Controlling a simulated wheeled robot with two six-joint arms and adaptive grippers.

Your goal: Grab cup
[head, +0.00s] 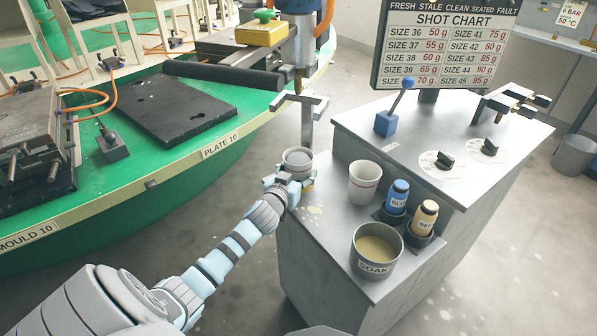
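A small pale cup (298,157) is at the left edge of the grey console, just in front of an upright metal post. My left gripper (290,174) reaches up from the lower left and has its fingers around the lower part of this cup. The fingers hide its base, so I cannot tell whether it touches the console top. My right gripper is not in view.
A metal SOAK pot (359,263) with tan liquid stands at the console's front. A blue bottle (397,196) and a tan bottle (424,217) sit in holders beside the white cup. A nozzle (299,80) hangs above the post. The green carousel (190,172) lies to the left.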

